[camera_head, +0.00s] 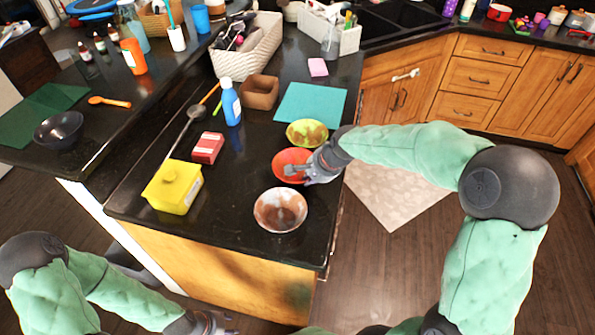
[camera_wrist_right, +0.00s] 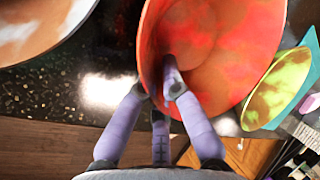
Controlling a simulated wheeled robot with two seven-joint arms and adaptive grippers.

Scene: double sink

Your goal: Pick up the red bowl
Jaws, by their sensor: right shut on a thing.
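The red bowl (camera_head: 289,161) is on the black counter near its right edge, between a green-yellow bowl (camera_head: 307,133) and a white-and-brown bowl (camera_head: 280,211). My right gripper (camera_head: 305,174) is at the red bowl's near right rim. In the right wrist view the red bowl (camera_wrist_right: 215,50) looks tilted; my right gripper (camera_wrist_right: 157,88) is shut on its rim, one finger inside and another outside. Whether the bowl is clear of the counter cannot be told. My left gripper (camera_head: 212,323) is low at the bottom edge, away from the counter, its fingers too unclear to judge.
The white-and-brown bowl (camera_wrist_right: 35,25) and the green-yellow bowl (camera_wrist_right: 280,88) flank the red bowl closely. A yellow container (camera_head: 172,187), a red box (camera_head: 207,148) and a blue bottle (camera_head: 231,103) stand to the left. A teal mat (camera_head: 311,103) lies behind. The floor at right is open.

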